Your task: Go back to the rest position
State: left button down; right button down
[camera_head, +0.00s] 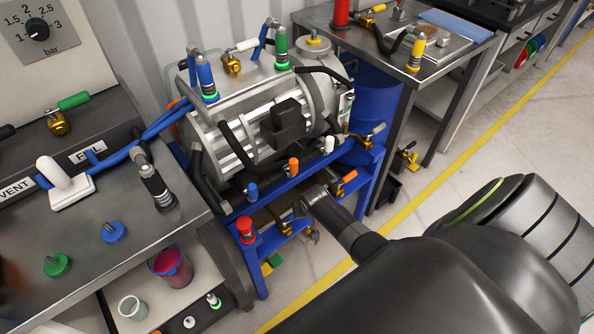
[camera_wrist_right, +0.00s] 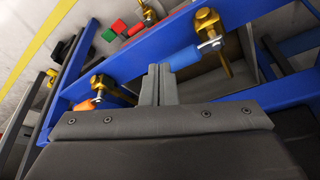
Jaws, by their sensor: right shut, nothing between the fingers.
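My right gripper (camera_head: 318,205) reaches in from the lower right in the head view and is at the front of the blue frame (camera_head: 262,242) under the motor. In the right wrist view its two grey fingers (camera_wrist_right: 160,72) are pressed together with nothing between them. The fingertips are close to a blue valve handle (camera_wrist_right: 182,57) on a brass valve (camera_wrist_right: 208,38); I cannot tell whether they touch it. My left gripper is not in view.
The blue frame carries a grey motor unit (camera_head: 245,130) and several coloured-handled valves, including an orange handle (camera_wrist_right: 83,115) close to my right gripper. A steel bench (camera_head: 100,262) stands at left, another table (camera_head: 468,58) behind. Floor (camera_head: 450,195) at right is open.

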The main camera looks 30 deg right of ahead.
jog(key=s+a+f+n, duration=0.1)
jog(key=s+f, duration=0.5)
jog(key=s, duration=0.7)
jog(key=s+a+f+n+g, duration=0.1)
jog(key=s+f, duration=0.5)
jog(key=s, duration=0.8)
jog(key=s+a+f+n+g, duration=0.1)
jog(key=s+f, duration=0.5)
jog(key=s, duration=0.8)
jog(key=shift+a+f+n+y, duration=0.2)
jog(key=shift+a+n+y, duration=0.1)
jog(key=shift+a+n, duration=0.5)
